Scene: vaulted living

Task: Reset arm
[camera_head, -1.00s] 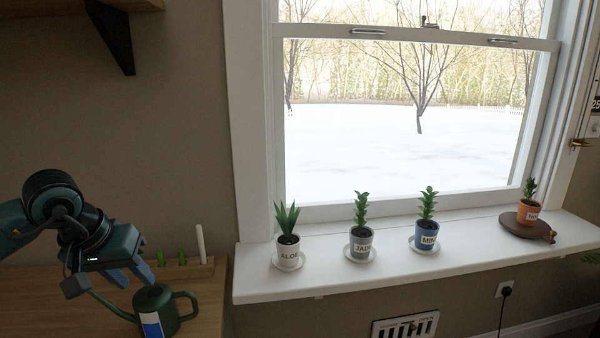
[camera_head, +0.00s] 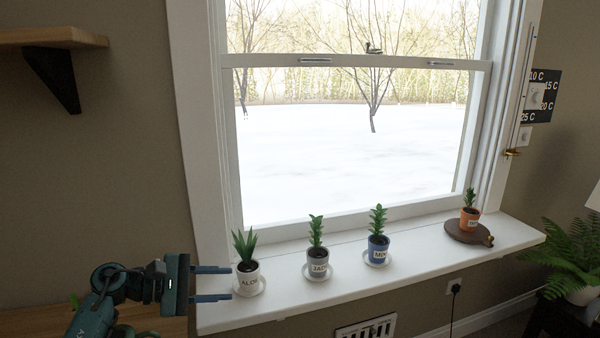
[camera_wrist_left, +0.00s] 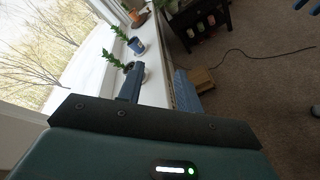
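My left gripper (camera_head: 231,283) is at the lower left of the head view, with two blue fingers pointing right. The fingers are apart, with nothing visible between them. Their tips are just left of the white ALOE pot (camera_head: 248,284) in the picture; I cannot tell the depth gap. In the left wrist view the gripper (camera_wrist_left: 158,70) also shows its fingers spread, with the sill and plants beyond.
The white sill (camera_head: 400,271) carries a grey JADE pot (camera_head: 318,269), a blue pot (camera_head: 378,250) and an orange pot (camera_head: 468,219) on a brown board (camera_head: 458,235). A wooden shelf (camera_head: 50,38) hangs upper left. A fern (camera_head: 570,255) stands at right.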

